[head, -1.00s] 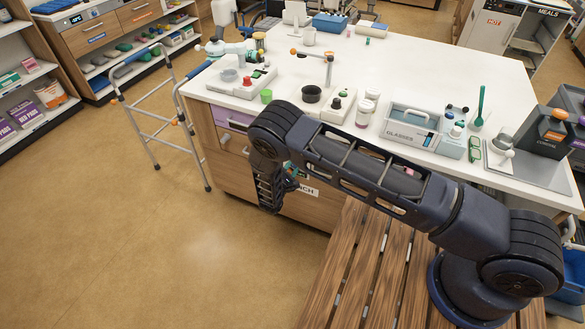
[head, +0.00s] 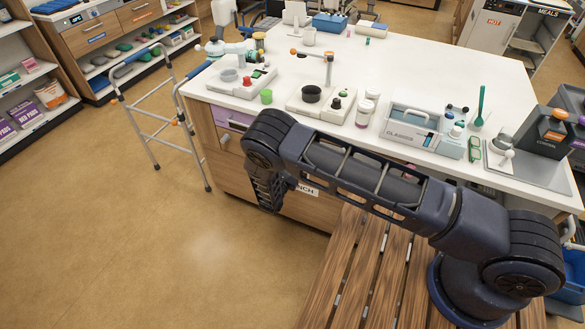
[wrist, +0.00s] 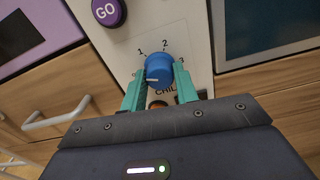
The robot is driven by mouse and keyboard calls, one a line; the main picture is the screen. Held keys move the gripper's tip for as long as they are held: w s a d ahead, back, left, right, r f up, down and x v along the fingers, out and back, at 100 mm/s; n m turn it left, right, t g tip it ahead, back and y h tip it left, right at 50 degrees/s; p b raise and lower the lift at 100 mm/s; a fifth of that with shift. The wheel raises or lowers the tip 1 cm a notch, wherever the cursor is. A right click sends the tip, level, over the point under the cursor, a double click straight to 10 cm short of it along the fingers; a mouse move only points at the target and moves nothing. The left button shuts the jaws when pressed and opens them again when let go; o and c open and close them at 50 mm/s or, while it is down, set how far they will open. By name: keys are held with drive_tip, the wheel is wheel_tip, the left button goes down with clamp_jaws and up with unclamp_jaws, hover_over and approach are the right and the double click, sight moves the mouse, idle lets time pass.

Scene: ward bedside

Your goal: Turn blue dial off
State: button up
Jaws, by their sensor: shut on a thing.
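The blue dial (wrist: 159,66) is on a pale panel in the wrist view, with the marks 1, 2 and 3 around its upper side. A white line on the dial points to the lower left, where another mark is too small to read surely. My gripper (wrist: 161,72) has its teal fingers on the left and right sides of the dial, shut on it. In the head view my arm hides the dial and the gripper tips.
A purple GO button (wrist: 109,11) is above left of the dial. A drawer handle (wrist: 55,119) sticks out at left, and a dark screen (wrist: 262,30) is at right. The white counter (head: 400,70) holds several items above my arm.

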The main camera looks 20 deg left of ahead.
drive_tip(key=shift+s+n, duration=0.1)
drive_tip(key=shift+n, duration=1.9)
drive_tip(key=o, duration=1)
drive_tip(key=s, duration=1)
drive_tip(key=shift+s, duration=0.35)
